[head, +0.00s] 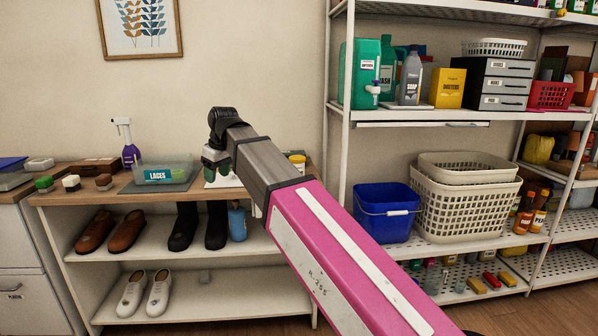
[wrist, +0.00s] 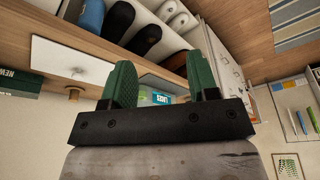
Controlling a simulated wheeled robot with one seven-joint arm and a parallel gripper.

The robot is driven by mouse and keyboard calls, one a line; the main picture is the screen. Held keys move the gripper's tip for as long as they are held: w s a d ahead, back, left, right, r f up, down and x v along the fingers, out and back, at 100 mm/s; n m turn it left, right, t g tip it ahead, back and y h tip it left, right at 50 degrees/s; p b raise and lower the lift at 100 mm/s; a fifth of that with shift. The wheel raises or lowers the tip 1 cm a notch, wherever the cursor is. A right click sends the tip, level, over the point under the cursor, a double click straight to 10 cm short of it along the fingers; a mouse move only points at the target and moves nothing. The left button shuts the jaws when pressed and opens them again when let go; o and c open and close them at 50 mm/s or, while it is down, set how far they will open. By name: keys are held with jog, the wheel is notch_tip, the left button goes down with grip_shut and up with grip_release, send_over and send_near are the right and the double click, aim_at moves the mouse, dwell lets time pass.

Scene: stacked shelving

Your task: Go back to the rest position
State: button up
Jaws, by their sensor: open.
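My gripper (head: 215,165) hangs over the wooden top of the shoe shelf, at the end of my outstretched arm. In the wrist view my gripper (wrist: 160,82) shows two green fingers spread apart with nothing between them. The clear container labelled LACES (head: 165,170) stands on the shelf top, left of the gripper in the head view. A white board (head: 228,181) lies below the gripper. Part of the shelf top is hidden behind my arm.
The shoe shelf (head: 130,190) holds brown, black and white shoes. A purple spray bottle (head: 130,145) stands behind the container. The white rack (head: 345,150) at right holds a blue bucket (head: 386,212), beige baskets (head: 465,205) and bottles. Open air lies above the shelf top.

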jog(key=w+d+f+m+h, duration=0.25)
jog(key=d+f+m, duration=0.35)
jog(key=d+f, duration=1.75)
jog(key=s+d+f+m, duration=0.3)
jog(key=s+d+f, duration=0.2)
jog(key=d+f, duration=0.4)
jog(key=s+d+f+m+g, duration=0.1)
jog(key=s+d+f+m, duration=0.2)
jog(key=d+f, duration=0.6)
jog(key=s+d, duration=0.1)
jog(key=d, duration=0.1)
jog(key=shift+s+d+f, duration=0.3)
jog(key=shift+s+d, duration=0.05)
jog(key=shift+d, duration=0.05)
